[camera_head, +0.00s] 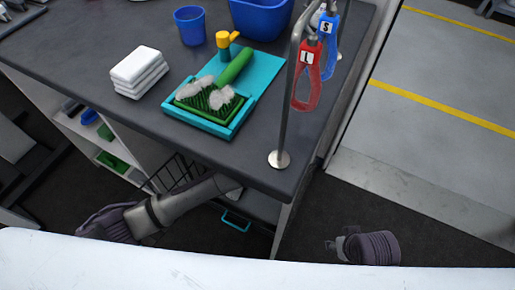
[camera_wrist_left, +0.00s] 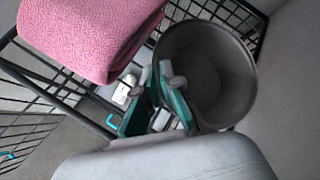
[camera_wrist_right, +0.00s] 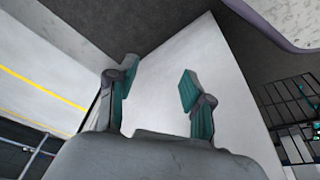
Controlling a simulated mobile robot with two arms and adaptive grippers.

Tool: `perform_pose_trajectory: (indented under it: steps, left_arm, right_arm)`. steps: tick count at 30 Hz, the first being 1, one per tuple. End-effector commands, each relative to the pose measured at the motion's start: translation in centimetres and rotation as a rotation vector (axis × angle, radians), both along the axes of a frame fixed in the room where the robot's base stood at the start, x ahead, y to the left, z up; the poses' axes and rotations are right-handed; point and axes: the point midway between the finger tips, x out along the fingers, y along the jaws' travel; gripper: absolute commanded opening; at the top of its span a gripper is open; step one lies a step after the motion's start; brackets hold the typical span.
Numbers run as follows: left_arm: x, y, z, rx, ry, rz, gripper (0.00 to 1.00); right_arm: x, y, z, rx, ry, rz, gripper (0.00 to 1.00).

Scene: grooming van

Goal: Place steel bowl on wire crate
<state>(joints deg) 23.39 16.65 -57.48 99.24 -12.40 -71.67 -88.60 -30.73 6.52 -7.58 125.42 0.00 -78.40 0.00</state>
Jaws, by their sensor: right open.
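The grey steel bowl (camera_wrist_left: 210,75) is in the left wrist view, over or on the black wire crate (camera_wrist_left: 258,15) beside a folded pink towel. I cannot tell whether the bowl rests on the wires. My left gripper (camera_wrist_left: 165,82) is at the bowl's near-left rim, one finger overlapping the bowl and the other just outside it. Whether the fingers pinch the rim is unclear. In the head view my left arm reaches under the counter, and its gripper and the bowl are hidden. The wire crate shows partly there (camera_head: 172,172). My right gripper (camera_wrist_right: 157,85) is open and empty.
The pink towel (camera_wrist_left: 90,35) lies on the wire structure. The dark counter (camera_head: 95,50) overhangs my left arm. It holds white towels (camera_head: 139,72), a teal tray with a green brush (camera_head: 235,67), a blue cup (camera_head: 190,25) and a metal post with hanging clips. Floor at right is clear.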

Motion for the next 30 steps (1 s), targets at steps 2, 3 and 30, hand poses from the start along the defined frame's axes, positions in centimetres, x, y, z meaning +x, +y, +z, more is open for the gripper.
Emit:
perform_pose_trajectory:
  steps: [2, 3, 30]
  left_arm:
    - [-0.1, 0.0, -1.1, -0.001, 0.002, -0.001, 0.00]
    - [-0.1, 0.0, -1.7, -0.001, 0.002, 0.001, 0.00]
    - [0.3, -0.2, -3.8, -0.001, 0.002, -0.001, 0.31]
  right_arm:
    - [-0.1, 0.0, 1.0, 0.001, -0.010, -0.001, 0.51]
    - [-0.2, -0.1, 1.8, 0.001, -0.015, -0.001, 0.51]
    - [-1.4, -0.3, 6.1, 0.001, -0.031, -0.005, 0.51]
